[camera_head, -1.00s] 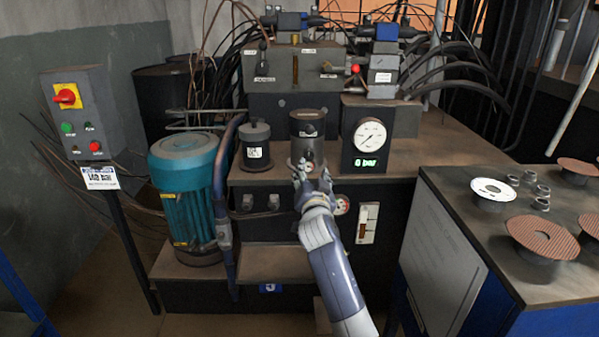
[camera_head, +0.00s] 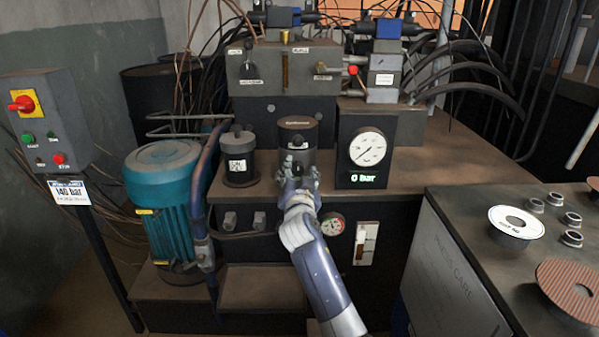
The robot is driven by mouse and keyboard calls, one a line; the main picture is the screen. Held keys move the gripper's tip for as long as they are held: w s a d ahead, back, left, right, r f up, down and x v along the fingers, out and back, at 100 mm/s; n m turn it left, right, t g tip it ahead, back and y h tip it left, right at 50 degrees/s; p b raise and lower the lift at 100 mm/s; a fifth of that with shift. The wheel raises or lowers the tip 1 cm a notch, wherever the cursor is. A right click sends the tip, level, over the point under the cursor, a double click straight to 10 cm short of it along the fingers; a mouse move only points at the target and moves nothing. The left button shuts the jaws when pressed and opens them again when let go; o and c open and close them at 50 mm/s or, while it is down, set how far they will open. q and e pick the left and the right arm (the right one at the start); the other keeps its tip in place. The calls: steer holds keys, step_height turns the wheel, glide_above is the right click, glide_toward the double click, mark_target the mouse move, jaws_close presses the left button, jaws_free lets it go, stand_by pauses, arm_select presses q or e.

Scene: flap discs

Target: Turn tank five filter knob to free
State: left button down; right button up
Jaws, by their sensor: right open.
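A dark filter housing (camera_head: 299,128), a short cylinder with a small pale label near its top, stands on the brown top of the hydraulic power unit (camera_head: 240,193). A small dark knob-like part (camera_head: 297,142) shows on its front; its setting is too small to read. My right gripper (camera_head: 298,165) is open in front of the lower part of the housing, just below that knob-like part, and hides some of it. Whether the fingers touch it I cannot tell. My left gripper is not in view.
A gauge (camera_head: 367,148) with a green "0 bar" display stands right of the housing, and a black capped canister (camera_head: 238,160) stands left. A teal motor (camera_head: 165,205) and a control box (camera_head: 42,120) are further left. A bench with discs (camera_head: 470,215) is at right.

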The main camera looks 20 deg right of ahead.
steer(key=c, duration=1.1)
steer(key=shift+n, duration=0.7)
steer(key=n+p, duration=0.3)
steer(key=n, duration=0.4)
steer(key=shift+r, duration=0.2)
steer(key=n+p, duration=0.2)
steer(key=n, duration=0.5)
steer(key=shift+n+p, duration=0.3)
steer(key=shift+p, duration=0.05)
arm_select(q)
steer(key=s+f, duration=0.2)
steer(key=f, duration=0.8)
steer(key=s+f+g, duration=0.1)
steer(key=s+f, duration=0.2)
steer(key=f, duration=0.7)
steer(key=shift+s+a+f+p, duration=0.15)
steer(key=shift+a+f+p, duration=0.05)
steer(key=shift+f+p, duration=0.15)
arm_select(e)
steer(key=shift+a+n, duration=0.1)
steer(key=shift+n, duration=1)
